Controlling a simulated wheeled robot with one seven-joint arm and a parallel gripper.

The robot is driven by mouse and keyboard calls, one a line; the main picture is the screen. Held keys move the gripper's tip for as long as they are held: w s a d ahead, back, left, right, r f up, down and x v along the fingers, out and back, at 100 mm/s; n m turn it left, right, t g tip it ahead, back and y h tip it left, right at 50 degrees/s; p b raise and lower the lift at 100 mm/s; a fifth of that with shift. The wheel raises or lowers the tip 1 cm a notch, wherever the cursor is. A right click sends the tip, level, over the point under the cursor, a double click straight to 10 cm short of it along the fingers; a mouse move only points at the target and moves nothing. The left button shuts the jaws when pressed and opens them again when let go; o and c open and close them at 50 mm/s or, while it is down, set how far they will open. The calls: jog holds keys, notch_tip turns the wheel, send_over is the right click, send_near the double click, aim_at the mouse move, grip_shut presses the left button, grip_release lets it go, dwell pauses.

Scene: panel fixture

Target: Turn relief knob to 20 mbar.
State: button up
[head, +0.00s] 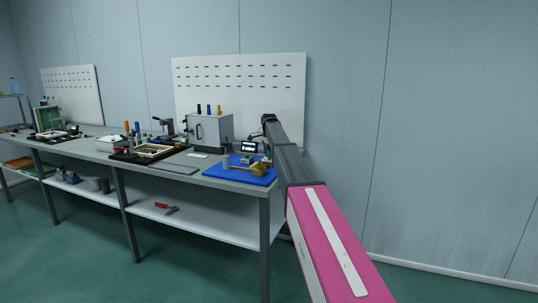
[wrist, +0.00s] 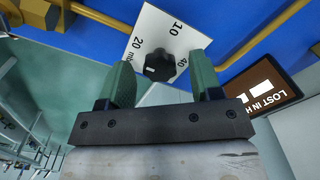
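The relief knob (wrist: 159,66) is black with a lobed rim, on a white dial plate (wrist: 150,33) marked 10, 20, 40 and mbar in the wrist view. I cannot tell how far the fingertips are from the plate in depth. In the head view the blue panel (head: 230,174) lies at the bench's right end; the knob cannot be made out there and my gripper is not clearly visible.
Yellow pipes (wrist: 262,36) run across the blue panel beside the plate. A screen (wrist: 262,88) with partly cut-off text is right of the fingers. A small display (head: 249,147) stands behind the panel. A grey cabinet (head: 208,132) and trays are further left on the bench (head: 222,186).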

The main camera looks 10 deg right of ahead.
jog(key=shift+r, duration=0.1)
notch_tip(320, 180, up, 11)
jog(key=shift+f, duration=0.2)
dwell(0.5)
